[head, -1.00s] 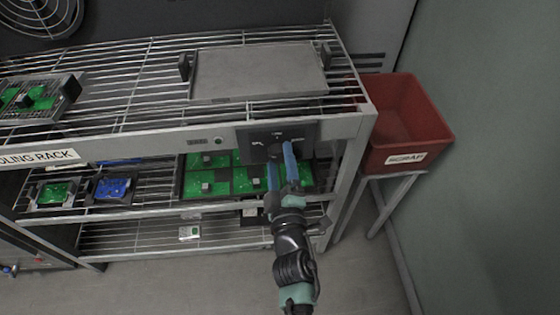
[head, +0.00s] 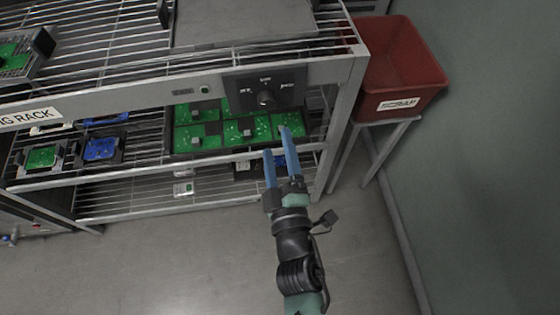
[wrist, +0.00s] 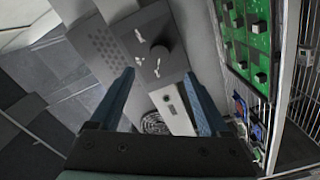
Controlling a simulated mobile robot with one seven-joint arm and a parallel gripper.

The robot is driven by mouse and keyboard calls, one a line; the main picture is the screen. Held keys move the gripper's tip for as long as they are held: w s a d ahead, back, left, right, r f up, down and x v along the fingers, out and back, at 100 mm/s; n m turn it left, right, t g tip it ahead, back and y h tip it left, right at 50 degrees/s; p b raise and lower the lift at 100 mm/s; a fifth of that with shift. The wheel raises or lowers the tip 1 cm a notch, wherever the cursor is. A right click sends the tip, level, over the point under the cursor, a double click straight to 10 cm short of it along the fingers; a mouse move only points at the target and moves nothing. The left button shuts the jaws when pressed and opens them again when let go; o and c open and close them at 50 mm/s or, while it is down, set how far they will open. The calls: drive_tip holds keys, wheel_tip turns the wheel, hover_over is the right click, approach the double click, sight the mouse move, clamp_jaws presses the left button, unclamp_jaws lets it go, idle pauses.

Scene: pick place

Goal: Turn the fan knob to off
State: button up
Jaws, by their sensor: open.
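The fan knob (head: 265,98) is a dark round knob on a black panel (head: 290,82) at the right end of the rack's front rail. Small white labels sit to its left, above it and to its right; they are too small to read surely. Which way the knob points is hard to tell. My gripper (head: 276,142) has two blue fingers, open and empty, below and in front of the knob, apart from it. In the wrist view, the knob (wrist: 159,53) shows beyond and between the open fingers of my gripper (wrist: 158,74).
The rack's shelf below the panel holds several green boards (head: 242,131) behind my fingers. A red scrap bin (head: 425,82) stands on a stand at the right, near the wall. The floor (head: 180,260) in front is clear.

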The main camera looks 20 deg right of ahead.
drive_tip(key=shift+v, duration=1.45)
drive_tip(key=w+a+r+m+t+h, duration=0.1)
drive_tip(key=w+r+m+t, duration=0.3)
drive_tip(key=r, duration=1)
drive_tip(key=w+a+r+m, duration=0.15)
drive_tip(key=w+r, duration=0.35)
drive_tip(key=r, duration=0.8)
drive_tip(key=s+a+r+m+t+y+p, duration=0.1)
drive_tip(key=s+a+r+t+y+p, duration=0.1)
drive_tip(key=r, duration=1.2)
drive_tip(key=s+a+r+m+t+y+p, duration=0.1)
drive_tip(key=s+a+r+t+y+p, duration=0.1)
drive_tip(key=r+p, duration=0.5)
drive_tip(key=s+a+r+m+t+y+p, duration=0.1)
drive_tip(key=s+a+r+p, duration=0.3)
drive_tip(key=r, duration=1.6)
drive_tip(key=shift+s+a+r+t+y+p, duration=0.3)
drive_tip(key=shift+a+t+y+p, duration=0.2)
drive_tip(key=shift+a, duration=0.6)
